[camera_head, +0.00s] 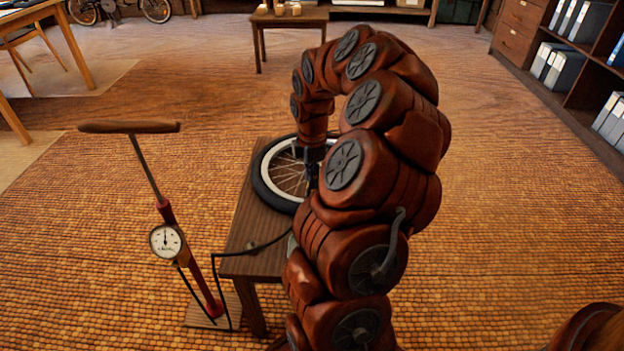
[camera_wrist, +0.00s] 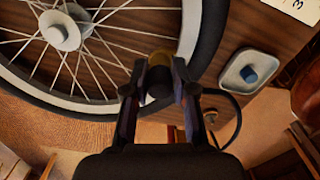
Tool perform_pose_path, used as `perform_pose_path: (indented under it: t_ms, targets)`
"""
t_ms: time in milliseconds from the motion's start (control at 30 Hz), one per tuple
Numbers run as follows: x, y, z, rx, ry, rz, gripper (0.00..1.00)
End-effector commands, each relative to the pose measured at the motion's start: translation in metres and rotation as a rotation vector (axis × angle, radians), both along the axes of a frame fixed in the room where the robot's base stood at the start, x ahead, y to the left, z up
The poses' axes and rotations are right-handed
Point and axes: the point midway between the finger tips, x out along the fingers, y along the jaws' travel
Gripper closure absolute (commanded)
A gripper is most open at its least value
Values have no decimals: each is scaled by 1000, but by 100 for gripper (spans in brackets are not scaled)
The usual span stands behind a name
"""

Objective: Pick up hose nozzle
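The hose nozzle (camera_wrist: 158,84), a dark stub with a brass-coloured part behind it, shows in the wrist view between my fingertips, beside the wheel's tyre. My gripper (camera_wrist: 161,76) has one finger on each side of it. I cannot tell whether both fingers press on it. A thin black hose (camera_wrist: 239,112) curves out to the right of the fingers. In the head view my gripper (camera_head: 312,162) points down at the wheel on the low wooden bench, and my arm hides the nozzle.
The spoked wheel (camera_head: 265,188) lies on the bench (camera_head: 240,230). A floor pump (camera_head: 165,212) with a gauge stands left of the bench, its hose running up onto it. A pale dish (camera_wrist: 253,73) with a blue item lies right of my gripper.

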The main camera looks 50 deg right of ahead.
Motion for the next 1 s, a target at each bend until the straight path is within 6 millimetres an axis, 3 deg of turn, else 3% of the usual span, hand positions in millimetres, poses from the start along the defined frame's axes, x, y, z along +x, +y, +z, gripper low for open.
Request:
perform_pose_path:
  t_ms: [200, 633, 1000]
  targets:
    - [0, 0, 0, 1, 1, 0, 100]
    - [0, 0, 4, 0, 0, 0, 100]
    - [0, 1, 40, -1, -1, 1, 100]
